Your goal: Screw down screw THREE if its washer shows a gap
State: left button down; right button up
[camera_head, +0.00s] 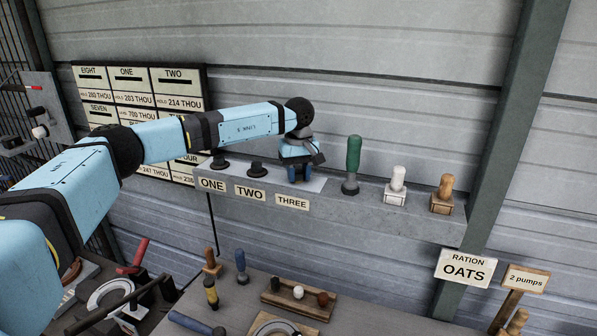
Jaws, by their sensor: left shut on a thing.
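Two dark screws, screw ONE (220,162) and screw TWO (256,169), stand on a light plate on the grey ledge above their labels. The label THREE (292,202) is to their right. My left gripper (298,175) points down just above that label and is shut on screw THREE, which its fingers and body hide. The washer of screw THREE is hidden too, so I cannot tell whether it shows a gap. My right gripper is not in view.
On the ledge (400,220), right of my gripper, stand a green-handled tool (352,160), a white knob (396,185) and a wooden knob (442,192). A number board (135,85) hangs behind my arm. The bench (370,315) below holds several tools and a wooden tray (298,300).

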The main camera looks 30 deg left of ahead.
pick_arm(q)
jog(key=m, duration=0.4)
jog(key=shift+m, duration=0.7)
jog(key=m, duration=0.3)
jog(key=shift+f, duration=0.15)
jog(key=m, duration=0.5)
jog(key=shift+b, duration=0.3)
jog(key=shift+s, duration=0.1)
